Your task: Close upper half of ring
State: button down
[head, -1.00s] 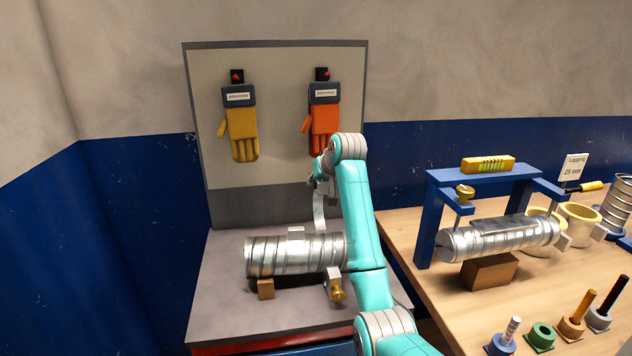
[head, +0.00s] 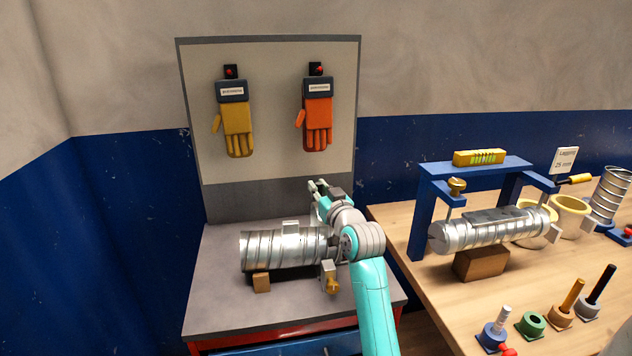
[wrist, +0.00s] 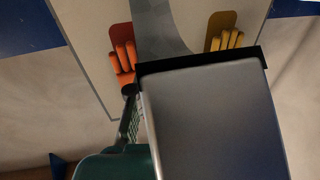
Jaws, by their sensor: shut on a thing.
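The silver spiral duct (head: 270,252) lies across the grey bench top. A pale lug (head: 290,228) shows on its top, and another lug (head: 328,268) with a brass knob (head: 332,286) shows at its front right. My gripper (head: 318,186) is above and behind the right part of the duct. It is shut on the upper half of the ring, which my arm largely hides in the head view. In the wrist view a grey curved band (wrist: 157,28), seemingly the upper half, runs to the top edge. A large grey block fills the lower middle there.
A wooden block (head: 261,282) is under the duct's left end. A yellow glove (head: 238,128) and an orange glove (head: 317,122) hang behind. On the right, a wooden table (head: 430,290) carries a blue frame (head: 427,215), another duct piece and several small parts.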

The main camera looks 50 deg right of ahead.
jog(key=shift+s+a+f+n+t+h, duration=0.15)
jog(key=shift+s+a+f+t, duration=0.15)
jog(key=shift+s+t, duration=0.2)
jog(key=shift+s+a+f+n+t+h, duration=0.1)
jog(key=shift+s+a+f+t, duration=0.1)
jog(key=shift+s+a+t, duration=0.25)
jog(key=shift+s+a+f+n+t+h, duration=0.15)
jog(key=shift+s+a+f+t, duration=0.15)
jog(key=shift+s, duration=0.25)
jog(key=shift+d, duration=0.1)
jog(key=c, duration=1.1)
grip_release()
jog(key=shift+o, duration=0.2)
jog(key=shift+s+a+f, duration=0.15)
jog(key=shift+s+a, duration=0.05)
jog(key=shift+s, duration=0.25)
jog(key=s+a, duration=0.4)
jog(key=s, duration=0.7)
jog(key=shift+s+a, duration=0.15)
jog(key=shift+a, duration=0.15)
